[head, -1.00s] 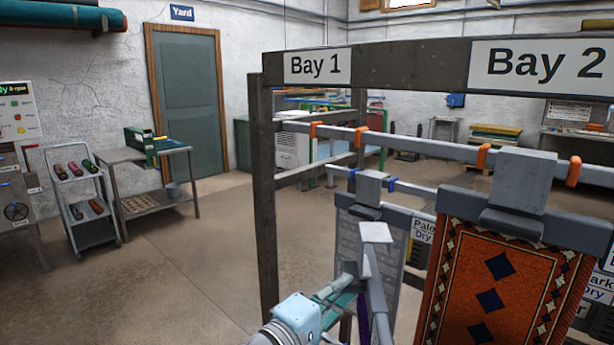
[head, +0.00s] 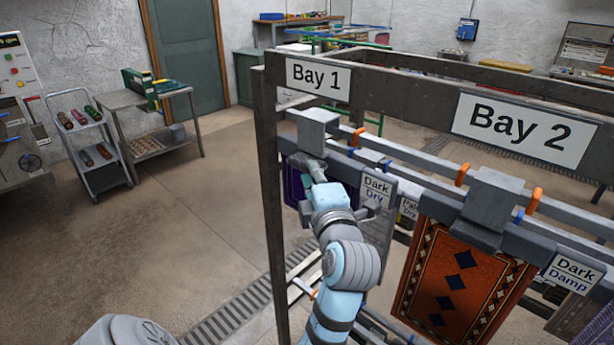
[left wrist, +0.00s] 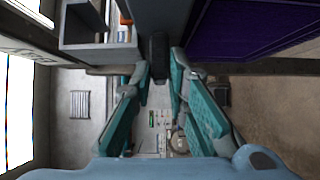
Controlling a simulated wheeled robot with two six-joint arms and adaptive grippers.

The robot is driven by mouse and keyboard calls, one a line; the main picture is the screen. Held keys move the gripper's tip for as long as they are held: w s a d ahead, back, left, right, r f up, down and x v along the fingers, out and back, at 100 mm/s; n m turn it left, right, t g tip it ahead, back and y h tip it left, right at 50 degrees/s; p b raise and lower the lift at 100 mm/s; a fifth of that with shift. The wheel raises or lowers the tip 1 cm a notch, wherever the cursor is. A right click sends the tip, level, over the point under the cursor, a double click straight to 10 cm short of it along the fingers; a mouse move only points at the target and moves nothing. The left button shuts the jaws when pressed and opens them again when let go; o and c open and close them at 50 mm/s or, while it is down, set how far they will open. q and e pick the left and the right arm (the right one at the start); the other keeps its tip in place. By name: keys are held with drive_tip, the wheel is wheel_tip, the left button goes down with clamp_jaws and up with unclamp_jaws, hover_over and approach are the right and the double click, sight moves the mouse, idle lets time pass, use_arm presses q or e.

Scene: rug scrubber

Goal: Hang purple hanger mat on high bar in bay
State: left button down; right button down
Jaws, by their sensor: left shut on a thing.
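The purple hanger mat (head: 293,188) hangs in Bay 1, mostly hidden behind the post and my left arm; its grey hanger block (head: 312,128) is at the bar's left end. My left gripper (head: 313,170) is shut on the hanger just below that block. In the left wrist view its teal fingers (left wrist: 160,78) close on a dark stem (left wrist: 160,55), with the purple cloth (left wrist: 245,25) at upper right. The high bar (head: 410,155) carries orange clips. Whether the hanger rests on it, I cannot tell. My right gripper is not in view.
An orange patterned mat (head: 460,280) hangs in Bay 2 from a grey hanger (head: 492,200). The frame post (head: 270,200) stands just left of the purple mat. A Dark Dry tag (head: 376,190) is right of my gripper.

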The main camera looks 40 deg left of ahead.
sight(334, 179)
use_arm(q)
drive_tip(key=w, duration=0.6)
drive_tip(key=shift+r+p, duration=0.1)
drive_tip(key=shift+p, duration=0.3)
wheel_tip(334, 179, down, 2)
drive_tip(key=b, duration=0.2)
drive_tip(key=shift+a+f+b, duration=0.1)
drive_tip(key=shift+f+b, duration=0.1)
drive_tip(key=shift+b, duration=0.15)
drive_tip(key=shift+f+b, duration=0.45)
drive_tip(key=shift+b, duration=0.1)
drive_tip(key=shift+r, duration=0.1)
